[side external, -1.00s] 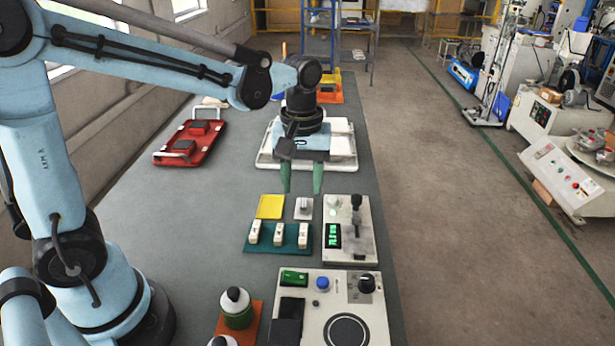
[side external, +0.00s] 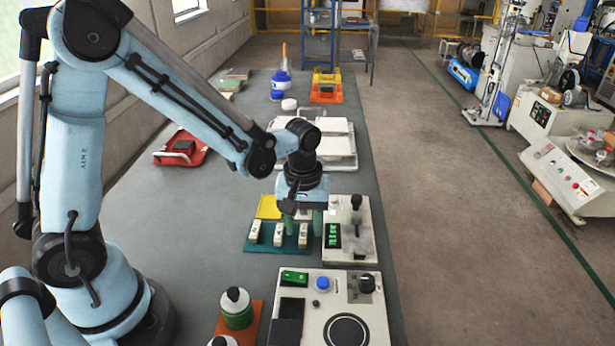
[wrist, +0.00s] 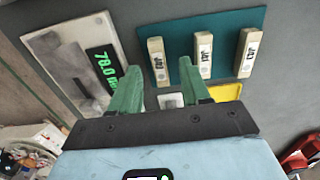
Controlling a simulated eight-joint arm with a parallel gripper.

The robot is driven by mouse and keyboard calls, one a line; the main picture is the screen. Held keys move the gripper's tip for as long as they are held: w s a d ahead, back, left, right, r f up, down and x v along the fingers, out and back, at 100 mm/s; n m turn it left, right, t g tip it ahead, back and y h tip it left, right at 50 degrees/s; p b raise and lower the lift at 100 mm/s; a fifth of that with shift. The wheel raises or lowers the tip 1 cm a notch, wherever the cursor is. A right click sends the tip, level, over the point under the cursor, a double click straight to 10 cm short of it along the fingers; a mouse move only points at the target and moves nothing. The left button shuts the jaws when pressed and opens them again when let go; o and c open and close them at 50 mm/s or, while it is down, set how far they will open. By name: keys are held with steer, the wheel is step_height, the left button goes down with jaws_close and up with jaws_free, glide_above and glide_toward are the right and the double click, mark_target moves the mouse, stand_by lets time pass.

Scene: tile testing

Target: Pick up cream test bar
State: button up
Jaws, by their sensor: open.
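Three cream test bars with dark markings lie in a row on a teal mat (side external: 267,247): left (side external: 255,231), middle (side external: 279,235) and right (side external: 303,238) in the side view. My gripper (side external: 303,224) is open, with its green fingers pointing down just behind the right bar. In the wrist view my gripper (wrist: 159,66) has its fingertips on either side of the nearest bar (wrist: 158,60), the right one of the side view. The other bars (wrist: 203,54) (wrist: 245,50) lie outside the fingers. I cannot tell the exact height or any contact.
A tester with a green digital display (side external: 333,236) and black lever stands close right of the mat. A yellow pad (side external: 268,207) lies behind the bars. A control panel (side external: 313,303) is in front. The grey table (side external: 190,225) is clear to the left.

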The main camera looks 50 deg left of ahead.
steer(key=shift+f, duration=0.45)
jaws_close()
steer(key=shift+r, duration=0.15)
